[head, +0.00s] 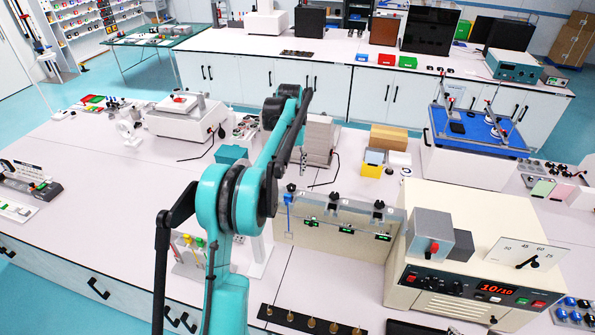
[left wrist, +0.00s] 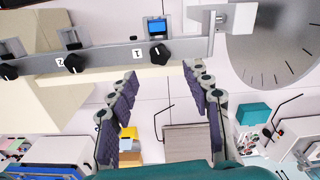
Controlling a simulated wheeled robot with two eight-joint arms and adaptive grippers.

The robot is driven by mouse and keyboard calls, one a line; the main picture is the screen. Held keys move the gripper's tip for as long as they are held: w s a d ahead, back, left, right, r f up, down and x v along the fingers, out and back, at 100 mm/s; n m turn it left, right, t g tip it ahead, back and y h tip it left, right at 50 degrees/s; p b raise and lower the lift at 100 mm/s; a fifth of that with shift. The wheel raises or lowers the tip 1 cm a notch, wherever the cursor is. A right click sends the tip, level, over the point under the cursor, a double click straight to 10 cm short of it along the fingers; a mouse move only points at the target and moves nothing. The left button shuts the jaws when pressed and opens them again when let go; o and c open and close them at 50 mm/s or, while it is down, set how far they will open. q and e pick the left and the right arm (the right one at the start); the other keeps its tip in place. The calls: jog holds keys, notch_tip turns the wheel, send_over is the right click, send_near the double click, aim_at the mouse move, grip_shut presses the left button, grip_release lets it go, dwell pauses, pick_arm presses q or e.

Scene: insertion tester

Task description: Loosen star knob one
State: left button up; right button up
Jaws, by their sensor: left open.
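Star knob one (left wrist: 159,53) is a black knob beside the label 1 on a grey rail, which appears upside down in the left wrist view. In the head view, knob one (head: 291,187) is the leftmost black knob on the panel's top. My left gripper (left wrist: 160,70) is open and empty, its purple-padded fingers spread on either side of knob one's line. The knob shows just beyond the fingertips, apart from both. In the head view my left arm is seen, but its fingers cannot be made out clearly. My right gripper is not in view.
Knob two (left wrist: 74,63) and another black knob sit farther along the rail. A round dial (left wrist: 280,45) stands beside the rail.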

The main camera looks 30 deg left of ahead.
aim_at(291, 186)
pick_arm(q)
notch_tip(291, 186, down, 6)
jog(key=shift+f+p, duration=0.15)
jog(key=shift+p, duration=0.2)
jog(key=shift+s+f, duration=0.1)
jog(key=shift+f, duration=0.15)
jog(key=shift+s, duration=0.1)
grip_shut()
